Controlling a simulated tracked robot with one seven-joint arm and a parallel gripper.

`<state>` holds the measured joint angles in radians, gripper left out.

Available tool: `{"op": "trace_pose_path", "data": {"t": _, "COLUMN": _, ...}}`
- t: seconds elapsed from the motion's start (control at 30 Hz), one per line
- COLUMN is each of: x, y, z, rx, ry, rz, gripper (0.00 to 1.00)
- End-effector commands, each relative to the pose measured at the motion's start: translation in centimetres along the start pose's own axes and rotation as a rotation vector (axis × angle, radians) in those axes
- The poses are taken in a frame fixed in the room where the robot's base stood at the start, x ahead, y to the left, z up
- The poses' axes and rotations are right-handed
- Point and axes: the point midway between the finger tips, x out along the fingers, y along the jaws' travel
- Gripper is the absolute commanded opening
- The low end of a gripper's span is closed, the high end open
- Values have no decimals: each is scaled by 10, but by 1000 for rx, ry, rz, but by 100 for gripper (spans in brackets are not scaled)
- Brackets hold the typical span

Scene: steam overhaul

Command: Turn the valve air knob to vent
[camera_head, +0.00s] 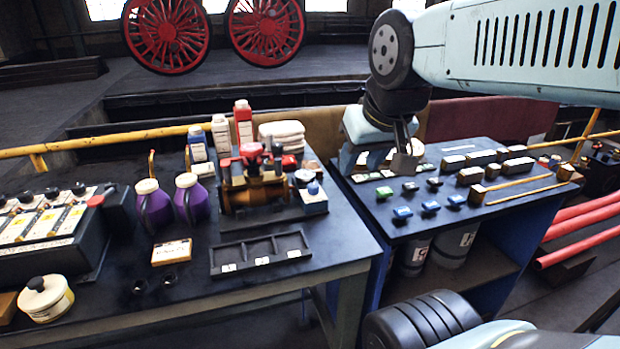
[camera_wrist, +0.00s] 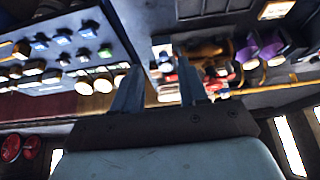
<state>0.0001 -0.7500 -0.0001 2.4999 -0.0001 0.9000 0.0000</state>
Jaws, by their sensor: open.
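A small white-and-blue box (camera_head: 313,202) with a round blue knob (camera_head: 313,187) on top stands at the right end of the left bench. It may be the valve air knob, but its label and setting are too small to read. A brass valve body (camera_head: 255,188) with red handles sits just left of it. My gripper (camera_head: 404,160) hangs over the right bench, to the right of the box and apart from it. In the wrist view my gripper (camera_wrist: 160,85) has its two fingers spread with nothing held between them.
Purple jugs (camera_head: 190,195), bottles (camera_head: 243,122) and a black divided tray (camera_head: 260,252) surround the valve body. The right bench (camera_head: 400,255) holds several small blocks and wooden-handled tools. A yellow rail (camera_head: 110,138) runs behind the left bench.

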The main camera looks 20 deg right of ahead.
Motion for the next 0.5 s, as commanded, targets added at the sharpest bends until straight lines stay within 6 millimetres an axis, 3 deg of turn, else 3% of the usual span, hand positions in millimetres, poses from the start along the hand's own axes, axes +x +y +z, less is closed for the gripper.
{"op": "trace_pose_path", "data": {"t": 0.23, "x": 0, "y": 0, "z": 0, "rx": 0, "ry": 0, "rz": 0, "gripper": 43}}
{"op": "trace_pose_path", "data": {"t": 0.43, "x": 1, "y": 0, "z": -7, "rx": 14, "ry": -13, "rz": 0, "gripper": 61}}
{"op": "trace_pose_path", "data": {"t": 0.5, "x": 4, "y": 0, "z": -16, "rx": 31, "ry": -31, "rz": 0, "gripper": 61}}
